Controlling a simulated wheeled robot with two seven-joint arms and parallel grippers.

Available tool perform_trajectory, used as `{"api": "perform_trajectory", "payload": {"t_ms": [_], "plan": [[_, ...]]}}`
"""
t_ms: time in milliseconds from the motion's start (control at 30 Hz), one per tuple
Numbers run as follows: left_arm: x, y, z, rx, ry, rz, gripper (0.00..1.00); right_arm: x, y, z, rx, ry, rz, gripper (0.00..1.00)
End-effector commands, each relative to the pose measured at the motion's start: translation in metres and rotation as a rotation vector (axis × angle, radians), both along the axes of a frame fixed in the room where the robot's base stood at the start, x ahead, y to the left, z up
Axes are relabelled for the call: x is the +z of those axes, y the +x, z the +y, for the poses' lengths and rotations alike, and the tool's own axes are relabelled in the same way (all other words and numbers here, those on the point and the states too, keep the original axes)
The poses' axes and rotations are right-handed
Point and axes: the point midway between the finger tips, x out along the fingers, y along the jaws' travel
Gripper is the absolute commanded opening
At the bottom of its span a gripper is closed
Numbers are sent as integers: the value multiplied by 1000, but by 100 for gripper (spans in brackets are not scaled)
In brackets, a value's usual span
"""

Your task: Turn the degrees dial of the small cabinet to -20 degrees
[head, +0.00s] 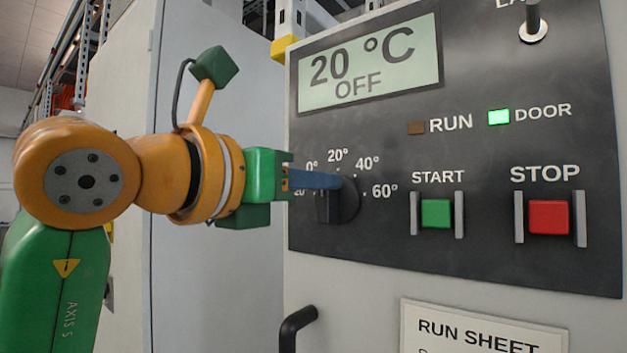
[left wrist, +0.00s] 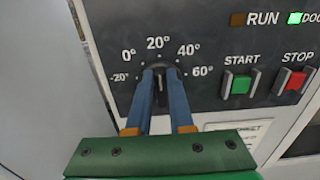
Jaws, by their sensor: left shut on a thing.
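The degrees dial (head: 350,200) is a dark round knob on the black control panel, with marks from -20° to 60° around it. It also shows in the left wrist view (left wrist: 164,72), partly hidden by the fingers. My left gripper (head: 328,181) has its blue fingers at the dial. In the left wrist view the gripper (left wrist: 161,80) is shut on the dial's grip, one finger on each side. The grip looks to point up near 20°. The display (head: 370,62) reads 20 °C and OFF. My right gripper is not in view.
Right of the dial are a green START button (head: 436,214) and a red STOP button (head: 548,217), each between guard bars. The DOOR lamp (head: 499,117) is lit green; the RUN lamp (head: 416,128) is dark. A black handle (head: 296,325) and a run sheet (head: 480,335) are below.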

Motion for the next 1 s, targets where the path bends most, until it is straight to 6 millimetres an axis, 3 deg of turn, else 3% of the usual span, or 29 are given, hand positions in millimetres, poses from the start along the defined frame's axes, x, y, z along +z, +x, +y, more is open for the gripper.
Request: {"api": "perform_trajectory", "payload": {"t_ms": [367,1000], "plan": [[-1,3,4,2,-157,114,0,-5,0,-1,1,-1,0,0],[-8,9,13,0,-650,469,0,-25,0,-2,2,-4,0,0]]}}
